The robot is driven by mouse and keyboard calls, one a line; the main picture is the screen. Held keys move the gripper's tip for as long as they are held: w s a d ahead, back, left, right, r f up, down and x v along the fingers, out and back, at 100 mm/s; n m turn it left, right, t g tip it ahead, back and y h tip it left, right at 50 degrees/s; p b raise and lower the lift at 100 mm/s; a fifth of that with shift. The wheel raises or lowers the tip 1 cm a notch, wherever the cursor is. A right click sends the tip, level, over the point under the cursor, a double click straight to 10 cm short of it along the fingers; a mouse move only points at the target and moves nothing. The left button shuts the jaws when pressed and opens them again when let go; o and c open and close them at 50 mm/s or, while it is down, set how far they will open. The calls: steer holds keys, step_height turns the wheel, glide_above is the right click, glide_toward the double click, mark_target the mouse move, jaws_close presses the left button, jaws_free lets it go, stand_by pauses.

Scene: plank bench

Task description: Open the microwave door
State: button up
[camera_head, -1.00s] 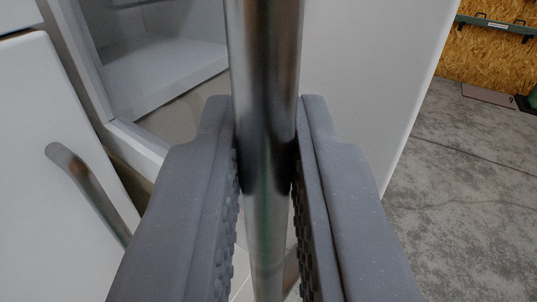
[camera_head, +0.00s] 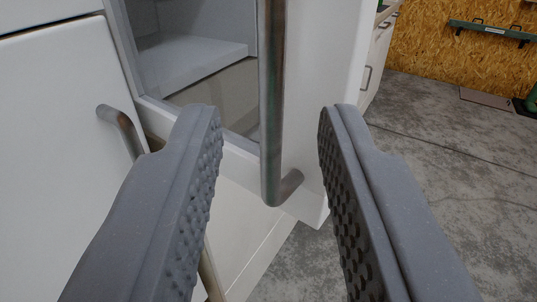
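The white microwave door (camera_head: 325,90) stands ajar, swung out from the body, with its inner edge apart from the frame. The grey interior (camera_head: 190,55) shows through the gap to the left of the door. A vertical metal bar handle (camera_head: 271,110) runs down the door and bends into it at its lower end. My gripper (camera_head: 270,120) is open. Its two grey, studded fingers are spread to either side of the handle's lower part, with clear gaps and no contact. The upper part of the door is cut off by the picture's top edge.
A white cabinet front (camera_head: 55,130) with its own metal handle (camera_head: 122,130) is on the left. More white drawers (camera_head: 378,60) stand behind the door. The concrete floor (camera_head: 430,150) at right is clear. A chipboard wall (camera_head: 420,45) is behind.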

steer(key=s+b, duration=0.6)
steer(key=b, duration=0.1)
steer(key=shift+d+b, duration=0.25)
steer(key=shift+b, duration=0.15)
stand_by(0.3)
step_height(320, 180, up, 24)
steer(key=s+d+m+g+h+p, duration=0.1)
steer(key=s+g+h+p, duration=0.15)
steer(key=p, duration=0.25)
steer(key=s+a+r+p, duration=0.2)
steer(key=s+r, duration=0.3)
steer(key=r, duration=0.3)
steer(key=shift+s+a+y, duration=0.3)
steer(key=shift+s+y, duration=0.05)
steer(key=shift+y, duration=0.1)
